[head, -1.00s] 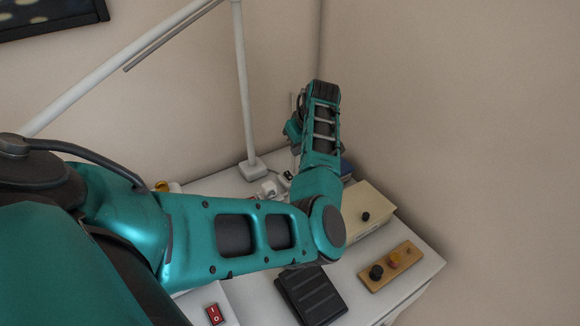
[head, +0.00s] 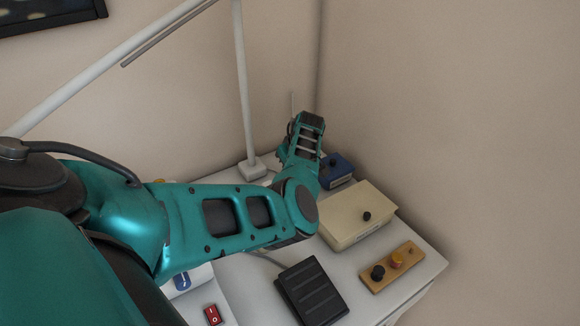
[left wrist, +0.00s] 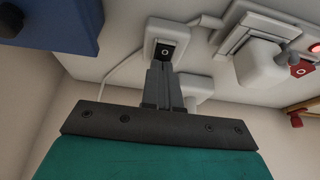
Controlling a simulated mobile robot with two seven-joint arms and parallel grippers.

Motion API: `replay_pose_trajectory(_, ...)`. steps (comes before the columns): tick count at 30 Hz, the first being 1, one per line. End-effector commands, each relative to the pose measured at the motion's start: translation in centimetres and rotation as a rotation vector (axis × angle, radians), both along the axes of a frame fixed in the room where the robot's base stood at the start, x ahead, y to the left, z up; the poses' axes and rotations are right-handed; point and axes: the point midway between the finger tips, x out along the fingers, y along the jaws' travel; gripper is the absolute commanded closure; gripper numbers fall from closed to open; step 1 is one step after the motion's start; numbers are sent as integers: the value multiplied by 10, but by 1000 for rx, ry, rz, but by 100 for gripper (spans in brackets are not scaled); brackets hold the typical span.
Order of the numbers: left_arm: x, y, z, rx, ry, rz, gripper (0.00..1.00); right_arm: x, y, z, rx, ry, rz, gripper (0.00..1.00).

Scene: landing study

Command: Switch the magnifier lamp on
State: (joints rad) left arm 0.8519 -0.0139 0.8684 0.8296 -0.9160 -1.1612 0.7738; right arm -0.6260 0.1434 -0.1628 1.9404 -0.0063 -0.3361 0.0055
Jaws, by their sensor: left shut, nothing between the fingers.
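The magnifier lamp's white post (head: 243,90) stands at the back of the table, on a small square base (head: 252,168). Its long arm (head: 120,65) slants down to the left; its head is not in view. My left arm hides the table just in front of the base. In the left wrist view a small white housing (left wrist: 151,50) carries a black rocker switch (left wrist: 165,50) marked O, with a white cord. My left gripper (left wrist: 161,68) is shut and empty, its fingertips right by this switch; contact cannot be told. My right gripper is not in view.
A blue box (head: 338,172), a cream box (head: 355,215) with a black knob, and a wooden board (head: 380,279) with knobs line the right side. A black pedal (head: 311,292) and a red rocker switch (head: 212,314) lie in front. Walls close off the back and right.

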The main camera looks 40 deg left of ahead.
Motion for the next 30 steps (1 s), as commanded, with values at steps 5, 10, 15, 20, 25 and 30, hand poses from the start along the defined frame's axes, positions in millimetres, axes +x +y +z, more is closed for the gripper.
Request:
replay_pose_trajectory(5, 1, 4, -3, -25, 7, 3, 100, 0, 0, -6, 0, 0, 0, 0)
replay_pose_trajectory(10, 3, 12, -12, -157, 45, 4, 100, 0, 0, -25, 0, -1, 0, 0)
replay_pose_trajectory(15, 4, 15, -15, -292, 84, 3, 100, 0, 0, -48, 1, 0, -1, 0)
replay_pose_trajectory(20, 3, 16, -13, -340, 103, 0, 100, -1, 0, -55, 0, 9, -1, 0)
replay_pose_trajectory(25, 3, 17, -13, -339, 104, 0, 100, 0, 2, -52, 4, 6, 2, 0)
replay_pose_trajectory(30, 3, 16, -13, -338, 105, 0, 100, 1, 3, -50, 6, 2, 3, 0)
